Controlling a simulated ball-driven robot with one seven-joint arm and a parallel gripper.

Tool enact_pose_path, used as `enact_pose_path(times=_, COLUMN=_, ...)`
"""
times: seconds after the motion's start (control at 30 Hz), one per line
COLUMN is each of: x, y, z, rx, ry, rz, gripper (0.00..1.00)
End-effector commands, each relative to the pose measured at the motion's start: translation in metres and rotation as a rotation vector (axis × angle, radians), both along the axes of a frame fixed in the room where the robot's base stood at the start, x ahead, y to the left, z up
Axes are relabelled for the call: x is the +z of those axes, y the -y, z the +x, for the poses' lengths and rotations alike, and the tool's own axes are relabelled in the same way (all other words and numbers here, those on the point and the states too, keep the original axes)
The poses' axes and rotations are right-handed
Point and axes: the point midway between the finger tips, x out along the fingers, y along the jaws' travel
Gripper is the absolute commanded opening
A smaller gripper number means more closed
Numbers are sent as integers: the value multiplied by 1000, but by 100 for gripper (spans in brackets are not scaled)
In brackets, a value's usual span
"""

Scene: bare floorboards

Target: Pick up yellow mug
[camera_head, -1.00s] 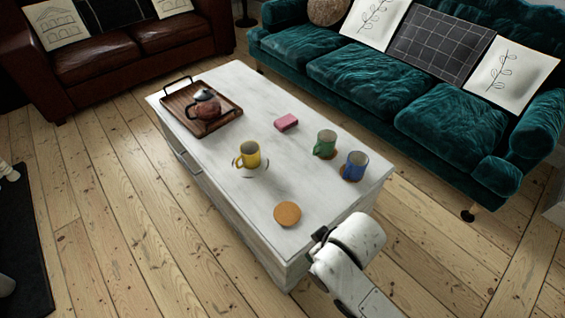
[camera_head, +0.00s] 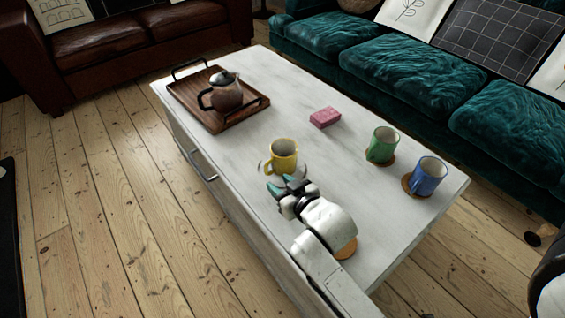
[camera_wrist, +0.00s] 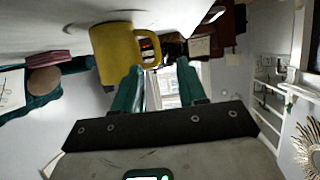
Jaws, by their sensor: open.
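The yellow mug (camera_head: 284,154) stands upright on the white coffee table (camera_head: 255,75), with its handle at the lower left in the head view. Thin pale curved lines show around it. My gripper (camera_head: 286,184) is open and empty, just in front of the mug on the near side, its teal fingertips close to the handle. Whether a finger touches the mug cannot be told.
A green mug (camera_head: 381,145) and a blue mug (camera_head: 427,177) stand on coasters at right. A pink block (camera_head: 325,117) lies behind. A wooden tray (camera_head: 185,95) holds a teapot (camera_head: 225,92). An orange coaster (camera_head: 347,250) is partly under my arm. A teal sofa (camera_head: 400,80) stands behind.

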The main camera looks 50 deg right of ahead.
Motion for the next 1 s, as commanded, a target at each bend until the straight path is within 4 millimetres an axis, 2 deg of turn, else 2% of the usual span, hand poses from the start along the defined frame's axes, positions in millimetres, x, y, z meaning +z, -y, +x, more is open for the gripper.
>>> enact_pose_path(times=0.1, x=-8, y=7, z=17, rx=0, ry=1, rz=-1, gripper=41)
enact_pose_path(times=0.37, x=-14, y=14, z=32, rx=0, ry=-1, rz=-2, gripper=41)
enact_pose_path(times=0.7, x=-28, y=32, z=70, rx=0, ry=-1, rz=0, gripper=41)
enact_pose_path(times=1.0, x=-28, y=33, z=73, rx=0, ry=-3, rz=0, gripper=41)
